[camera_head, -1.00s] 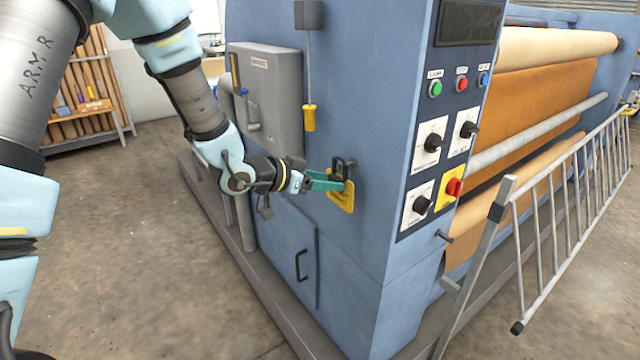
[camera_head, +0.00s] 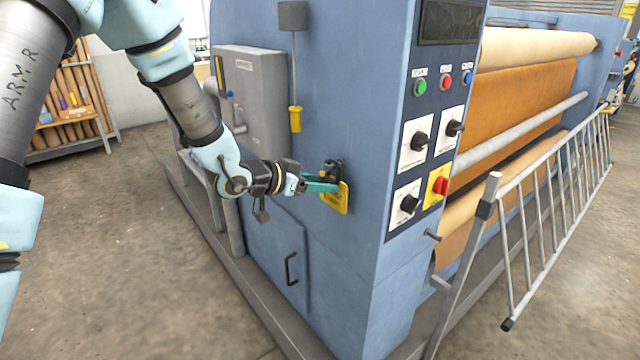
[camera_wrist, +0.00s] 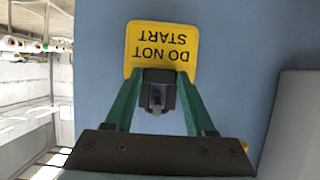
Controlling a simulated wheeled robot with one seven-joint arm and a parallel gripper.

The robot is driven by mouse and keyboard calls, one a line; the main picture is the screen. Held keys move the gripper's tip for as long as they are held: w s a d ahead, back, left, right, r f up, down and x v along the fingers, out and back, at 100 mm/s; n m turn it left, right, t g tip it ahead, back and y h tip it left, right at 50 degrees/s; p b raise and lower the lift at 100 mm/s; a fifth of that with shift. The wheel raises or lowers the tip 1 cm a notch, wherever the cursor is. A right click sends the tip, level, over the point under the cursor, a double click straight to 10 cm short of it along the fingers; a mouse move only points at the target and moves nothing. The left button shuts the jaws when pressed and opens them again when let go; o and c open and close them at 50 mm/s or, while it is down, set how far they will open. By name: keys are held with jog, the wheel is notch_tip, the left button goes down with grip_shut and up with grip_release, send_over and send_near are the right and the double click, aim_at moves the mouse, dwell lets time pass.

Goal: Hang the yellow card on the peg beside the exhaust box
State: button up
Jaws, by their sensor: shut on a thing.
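The yellow card (camera_head: 335,201) is against or very near the machine's blue side panel. In the wrist view the card (camera_wrist: 161,38) reads "DO NOT START" upside down. My gripper (camera_head: 336,187) has green fingers, closed in on a dark block at the card's lettered-top end; the fingertips also show in the wrist view (camera_wrist: 157,80). A black bracket-like piece (camera_head: 332,167) shows just above the fingertips. I cannot tell whether it is the peg or whether the card is on it. The grey exhaust box (camera_head: 252,95) is up and left of the card.
A yellow pull handle (camera_head: 295,119) hangs above the card. The control panel (camera_head: 420,140) with buttons and knobs is to the right. A metal guard rail (camera_head: 545,225) stands at the front right. A cabinet door handle (camera_head: 291,268) sits below.

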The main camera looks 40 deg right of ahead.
jog(key=o, duration=1.4)
jog(key=shift+a, duration=0.1)
jog(key=b+v, duration=0.2)
jog(key=v, duration=0.8)
jog(key=shift+a+r, duration=0.2)
jog(key=shift+a, duration=0.1)
jog(key=w+a+f+n+t+y, duration=0.1)
jog(key=w+a+n+t+y, duration=0.25)
jog(key=w+a, duration=0.5)
jog(key=w+a+f+n+t+y, duration=0.25)
jog(key=w+a+n+y, duration=0.2)
jog(key=a, duration=0.65)
jog(key=a+n+y, duration=0.3)
jog(key=a+n, duration=0.1)
jog(key=a, duration=0.8)
jog(key=s+a+n+g+y, duration=0.2)
jog(key=s+a+n, duration=0.3)
jog(key=s+a, duration=0.4)
jog(key=shift+s+a+g, duration=0.2)
jog(key=shift+g, duration=0.7)
